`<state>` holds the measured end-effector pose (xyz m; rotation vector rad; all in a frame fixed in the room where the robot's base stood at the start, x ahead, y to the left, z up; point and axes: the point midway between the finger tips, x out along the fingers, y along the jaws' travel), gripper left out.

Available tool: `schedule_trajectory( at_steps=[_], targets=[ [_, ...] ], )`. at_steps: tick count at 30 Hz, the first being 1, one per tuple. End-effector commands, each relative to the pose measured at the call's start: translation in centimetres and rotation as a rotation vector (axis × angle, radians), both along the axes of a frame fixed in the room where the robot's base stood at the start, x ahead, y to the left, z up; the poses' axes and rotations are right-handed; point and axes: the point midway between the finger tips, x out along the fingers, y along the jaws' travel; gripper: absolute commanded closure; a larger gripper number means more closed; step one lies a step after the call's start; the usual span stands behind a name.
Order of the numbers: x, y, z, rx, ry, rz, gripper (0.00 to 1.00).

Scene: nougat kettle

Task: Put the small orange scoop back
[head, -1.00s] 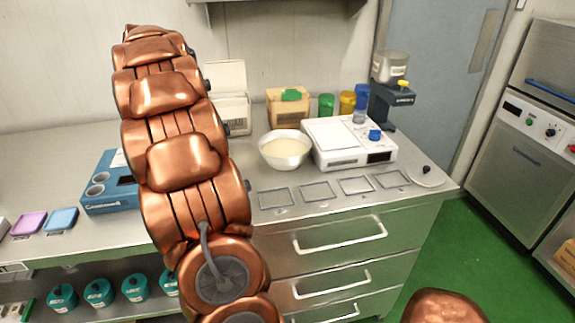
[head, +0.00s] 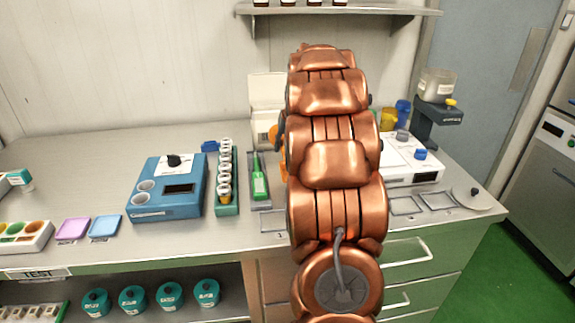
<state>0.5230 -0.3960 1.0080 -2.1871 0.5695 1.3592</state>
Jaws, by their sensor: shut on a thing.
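My copper arm (head: 330,170) stands upright across the middle of the head view, and my gripper is hidden behind it. I cannot tell whether the orange one is the small orange scoop. No whole orange scoop is in plain sight.
A blue device (head: 168,188) stands left of the rack. A green-handled tool (head: 259,180) lies between rack and arm. Purple (head: 72,229) and blue (head: 105,226) squares lie at left. A white scale (head: 415,172) is partly behind the arm.

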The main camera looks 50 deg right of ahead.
Motion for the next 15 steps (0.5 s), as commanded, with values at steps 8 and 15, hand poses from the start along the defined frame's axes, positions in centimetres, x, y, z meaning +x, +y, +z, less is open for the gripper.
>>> schedule_trajectory(
  at_steps=[8, 15],
  targets=[
    [-0.1, -0.1, -2.8, 0.002, 0.001, -0.004, 1.00],
    [-0.2, 0.0, -5.8, 0.004, 0.003, -0.004, 1.00]
  ],
)
